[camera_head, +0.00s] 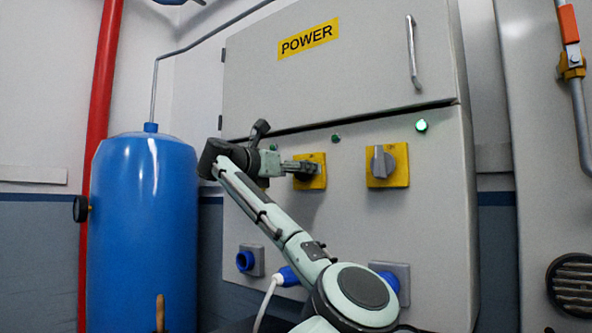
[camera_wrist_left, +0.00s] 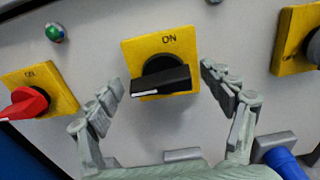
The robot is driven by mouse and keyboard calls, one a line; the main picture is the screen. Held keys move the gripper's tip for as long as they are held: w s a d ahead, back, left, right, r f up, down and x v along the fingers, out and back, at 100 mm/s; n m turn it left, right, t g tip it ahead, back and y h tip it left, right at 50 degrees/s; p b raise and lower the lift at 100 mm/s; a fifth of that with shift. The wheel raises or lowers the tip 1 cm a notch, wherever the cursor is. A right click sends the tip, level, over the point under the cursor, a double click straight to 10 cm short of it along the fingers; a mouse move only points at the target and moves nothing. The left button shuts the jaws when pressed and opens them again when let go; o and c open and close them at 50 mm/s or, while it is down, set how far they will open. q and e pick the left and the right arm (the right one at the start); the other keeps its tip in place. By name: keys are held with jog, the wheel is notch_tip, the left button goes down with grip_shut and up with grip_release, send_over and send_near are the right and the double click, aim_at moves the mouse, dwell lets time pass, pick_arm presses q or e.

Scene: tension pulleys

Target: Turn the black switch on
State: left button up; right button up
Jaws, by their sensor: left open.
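The black switch (camera_wrist_left: 163,79) sits on a yellow plate (camera_wrist_left: 130,56) marked ON at its top. In the wrist view its handle lies nearly crosswise, with a white mark at its left end, and does not point at the ON label. My left gripper (camera_wrist_left: 162,80) is open, with one finger on each side of the handle. I see gaps between the fingers and the handle, though depth is hard to judge. In the head view my left gripper (camera_head: 296,167) is in front of the switch's plate (camera_head: 319,181) and partly hides the switch. My right gripper is not in view.
A red switch (camera_wrist_left: 24,103) is left of the black one, a grey switch (camera_head: 382,164) right. Above them are a lit green lamp (camera_head: 421,125) and a darker lamp (camera_head: 336,138). Blue sockets (camera_head: 245,260) are below. A blue tank (camera_head: 145,220) stands left of the cabinet (camera_head: 350,60).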

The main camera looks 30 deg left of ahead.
pick_arm(q)
jog(key=c, duration=1.2)
jog(key=shift+o, duration=0.2)
